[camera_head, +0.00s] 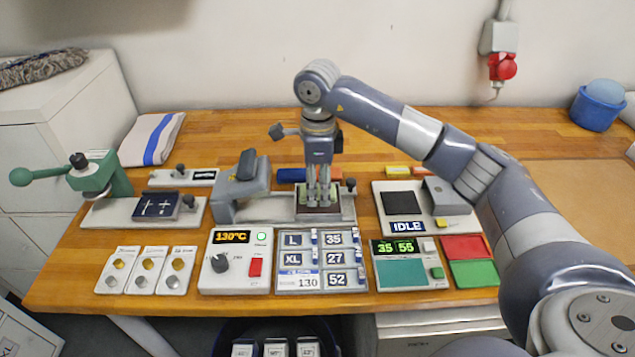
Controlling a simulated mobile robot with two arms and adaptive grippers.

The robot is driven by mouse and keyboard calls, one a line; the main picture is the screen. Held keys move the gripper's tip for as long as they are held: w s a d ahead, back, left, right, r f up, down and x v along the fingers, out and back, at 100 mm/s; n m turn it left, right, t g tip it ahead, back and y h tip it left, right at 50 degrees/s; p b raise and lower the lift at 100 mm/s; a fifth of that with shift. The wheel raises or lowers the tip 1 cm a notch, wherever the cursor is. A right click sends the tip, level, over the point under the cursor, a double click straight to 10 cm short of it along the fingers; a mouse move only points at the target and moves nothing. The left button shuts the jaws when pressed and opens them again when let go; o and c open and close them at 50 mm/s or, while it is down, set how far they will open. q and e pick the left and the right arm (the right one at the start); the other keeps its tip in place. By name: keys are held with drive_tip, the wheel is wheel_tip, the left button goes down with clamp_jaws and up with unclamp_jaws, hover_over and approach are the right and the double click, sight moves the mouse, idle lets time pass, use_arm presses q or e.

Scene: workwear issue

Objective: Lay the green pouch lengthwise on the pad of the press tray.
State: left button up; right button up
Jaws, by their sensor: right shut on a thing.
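My right gripper (319,196) points straight down over the press tray (347,208), at the right end of the grey press (240,188). It is shut on the green pouch (305,195), of which only small green parts show around the fingers. The pouch is at the dark pad (320,210) of the tray. The fingers hide much of both, so I cannot tell whether the pouch rests on the pad or how exactly it lines up. My left gripper is not in view.
A green-handled press (115,180) stands at the left. A control box reading 130°C (235,262), a size board (322,262) and a unit reading 35 55 (410,265) line the front. Red (465,248) and green (474,273) panels lie at right. The back of the bench is mostly clear.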

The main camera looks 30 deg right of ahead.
sight(318, 187)
drive_tip(key=shift+w+d, duration=0.3)
drive_tip(key=shift+w, duration=0.25)
drive_tip(key=shift+w+d, duration=0.25)
drive_tip(key=shift+w, duration=0.25)
drive_tip(key=shift+w+d+f+p, duration=0.2)
drive_tip(key=shift+w+p, duration=0.1)
drive_tip(key=shift+p, duration=0.05)
wheel_tip(318, 187, down, 3)
drive_tip(key=shift+s+r+p, duration=0.1)
drive_tip(key=shift+p, duration=0.7)
drive_tip(key=shift+f, duration=0.25)
drive_tip(key=shift+f, duration=0.15)
drive_tip(key=o, duration=0.7)
drive_tip(key=shift+f+b, duration=0.1)
drive_tip(key=shift+b, duration=0.2)
drive_tip(key=o, duration=0.4)
